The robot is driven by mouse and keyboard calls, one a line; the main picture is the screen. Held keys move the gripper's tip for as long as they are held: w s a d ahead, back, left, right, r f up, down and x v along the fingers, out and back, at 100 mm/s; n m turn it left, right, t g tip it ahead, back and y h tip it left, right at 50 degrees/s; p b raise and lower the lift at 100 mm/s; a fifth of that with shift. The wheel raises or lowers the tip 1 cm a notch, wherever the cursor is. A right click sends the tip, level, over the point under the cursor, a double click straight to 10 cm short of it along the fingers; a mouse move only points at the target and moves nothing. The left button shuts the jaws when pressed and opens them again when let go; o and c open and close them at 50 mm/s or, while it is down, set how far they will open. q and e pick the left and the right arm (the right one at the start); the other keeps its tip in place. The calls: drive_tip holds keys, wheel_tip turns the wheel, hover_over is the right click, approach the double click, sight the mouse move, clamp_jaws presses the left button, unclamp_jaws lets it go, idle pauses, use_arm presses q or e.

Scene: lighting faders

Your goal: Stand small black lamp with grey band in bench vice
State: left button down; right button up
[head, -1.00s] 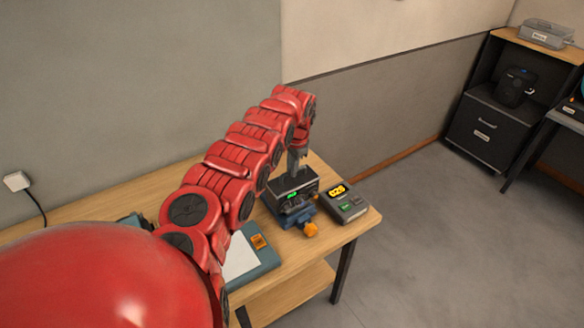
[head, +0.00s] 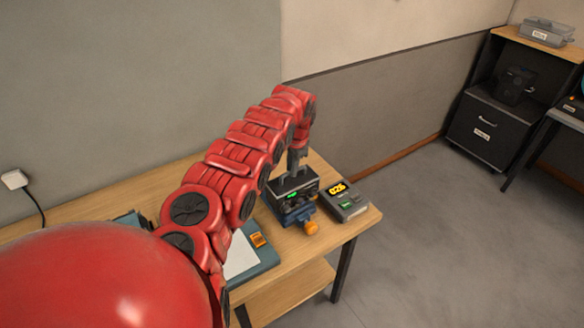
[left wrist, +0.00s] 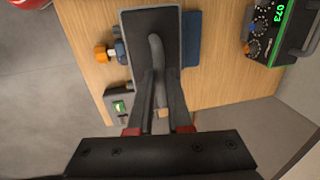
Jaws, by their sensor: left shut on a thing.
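My left gripper (head: 292,162) is shut on the curved grey handle of a dark box with a grey rim (head: 306,184). The box also shows in the left wrist view (left wrist: 135,35), with the fingers (left wrist: 157,98) closing on its handle. In the head view its front shows a green display. The blue bench vice (head: 298,215), with an orange knob, is directly below the box; I cannot tell whether they touch. Blue parts of the vice show beside the box in the left wrist view (left wrist: 190,40). I cannot make out a black lamp with a grey band. My right gripper is not in view.
A grey device with a yellow 026 display (head: 345,202) stands right of the vice, near the bench's end. A teal clipboard-like thing (head: 266,258) lies in front. The left wrist view shows another instrument reading 073 (left wrist: 270,30). A black cabinet (head: 476,128) stands far right.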

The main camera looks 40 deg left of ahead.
use_arm(q)
drive_tip(key=shift+w, duration=0.1)
idle(0.3)
drive_tip(key=c, duration=0.8)
unclamp_jaws()
drive_tip(key=shift+s, duration=0.2)
drive_tip(key=shift+o, duration=0.5)
drive_tip(key=shift+f, duration=0.1)
drive_tip(key=o, duration=0.7)
